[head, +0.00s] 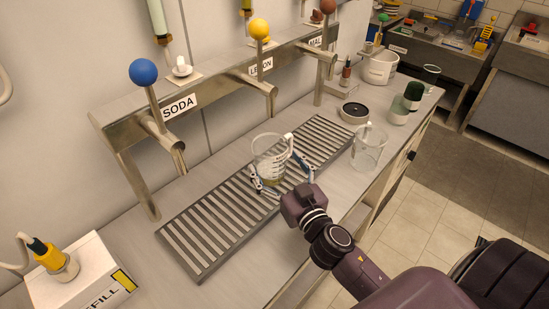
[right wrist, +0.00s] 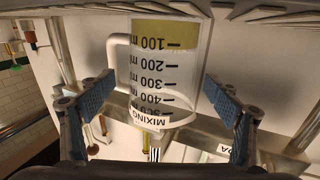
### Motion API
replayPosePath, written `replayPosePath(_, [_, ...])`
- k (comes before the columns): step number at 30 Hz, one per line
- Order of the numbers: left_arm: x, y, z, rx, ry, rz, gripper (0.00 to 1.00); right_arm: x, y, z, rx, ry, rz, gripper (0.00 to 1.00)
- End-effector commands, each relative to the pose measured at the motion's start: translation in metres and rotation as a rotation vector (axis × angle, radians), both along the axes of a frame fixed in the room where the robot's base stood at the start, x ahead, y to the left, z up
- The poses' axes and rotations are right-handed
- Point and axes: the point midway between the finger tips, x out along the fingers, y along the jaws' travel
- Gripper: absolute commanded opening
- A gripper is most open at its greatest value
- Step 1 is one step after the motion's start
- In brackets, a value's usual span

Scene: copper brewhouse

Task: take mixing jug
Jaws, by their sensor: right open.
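The mixing jug (head: 268,150) is a clear jug with a white handle and a little yellowish liquid at its bottom. It stands on the slatted drip grate (head: 193,255) below the taps. In the right wrist view the jug (right wrist: 165,75) appears upside down, with a millilitre scale and "MIXING" lettering. My right gripper (head: 279,174) is open, with one finger on each side of the jug's lower part. In the right wrist view gaps show between the jug and both blue-padded fingers. My left gripper is not in view.
A second clear jug (head: 369,147) stands right of the grate, close to the counter's front edge. A black round disc (head: 354,112) and a green-topped container (head: 405,103) are behind it. The tap rail (head: 225,85) rises behind the grate. A white box (head: 85,275) sits at lower left.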

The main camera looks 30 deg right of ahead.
Motion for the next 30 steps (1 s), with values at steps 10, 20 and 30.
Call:
replayPosePath(10, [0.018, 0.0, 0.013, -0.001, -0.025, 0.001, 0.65, 0.034, 0.001, 0.0, 0.0, 0.0, -0.001, 0.83])
replayPosePath(20, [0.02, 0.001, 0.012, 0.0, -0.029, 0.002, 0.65, 0.034, 0.001, -0.001, 0.001, 0.001, -0.001, 0.67])
replayPosePath(30, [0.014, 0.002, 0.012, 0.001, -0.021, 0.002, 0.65, 0.034, 0.001, -0.001, 0.001, 0.001, -0.001, 0.3])
